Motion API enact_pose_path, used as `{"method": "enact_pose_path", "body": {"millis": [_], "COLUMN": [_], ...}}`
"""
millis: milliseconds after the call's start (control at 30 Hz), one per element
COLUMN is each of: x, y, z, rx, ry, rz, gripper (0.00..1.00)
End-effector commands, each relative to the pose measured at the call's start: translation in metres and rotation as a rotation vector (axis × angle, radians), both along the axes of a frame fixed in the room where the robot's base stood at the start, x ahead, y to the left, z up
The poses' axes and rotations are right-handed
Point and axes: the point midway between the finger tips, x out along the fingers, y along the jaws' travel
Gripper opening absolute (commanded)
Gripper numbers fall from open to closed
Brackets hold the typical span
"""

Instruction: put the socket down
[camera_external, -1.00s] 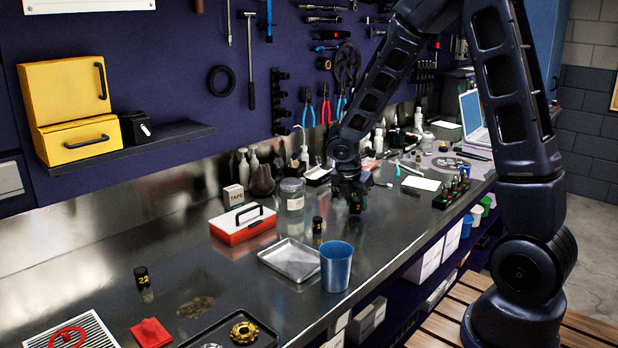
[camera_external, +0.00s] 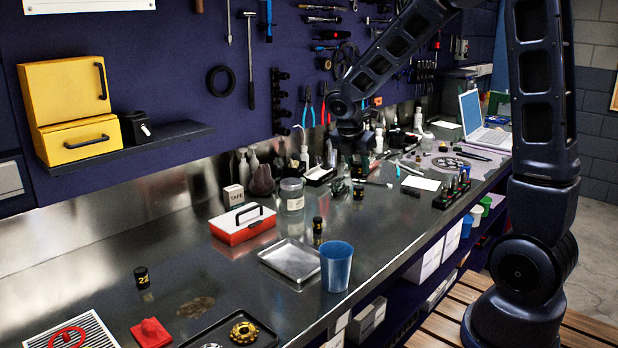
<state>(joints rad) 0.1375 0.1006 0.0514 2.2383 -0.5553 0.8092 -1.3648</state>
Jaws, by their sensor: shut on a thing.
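My gripper (camera_external: 355,160) points down above the far middle of the bench and is shut on the socket. The held socket is small and dark at the fingertips, and its outline is hard to make out. A black cylinder shape with a yellow mark (camera_external: 358,191) shows just below the gripper; I cannot tell if it is a separate socket or a reflection. Another black socket (camera_external: 318,225) stands upright behind the metal tray. A black socket marked 22 (camera_external: 142,277) stands upright at the left.
The steel bench (camera_external: 225,275) has bare room at the left. A metal tray (camera_external: 291,261), a blue cup (camera_external: 336,266) and a red and white toolbox (camera_external: 243,226) stand nearer than the gripper.

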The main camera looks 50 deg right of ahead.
Motion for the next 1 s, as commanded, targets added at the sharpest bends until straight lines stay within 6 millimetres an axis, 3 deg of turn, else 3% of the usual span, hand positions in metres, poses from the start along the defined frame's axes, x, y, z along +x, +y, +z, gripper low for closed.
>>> {"method": "enact_pose_path", "body": {"millis": [300,500,800,1000], "x": [0.001,0.001,0.000,0.029], "y": [0.000,0.000,0.000,0.026], "z": [0.129,0.196,0.262,0.268], "rx": [0.000,0.001,0.000,0.001], "ry": [-0.012,-0.006,-0.004,0.000], "rz": [-0.002,-0.001,-0.002,0.073], "gripper": [0.06,0.06,0.06,0.06]}}
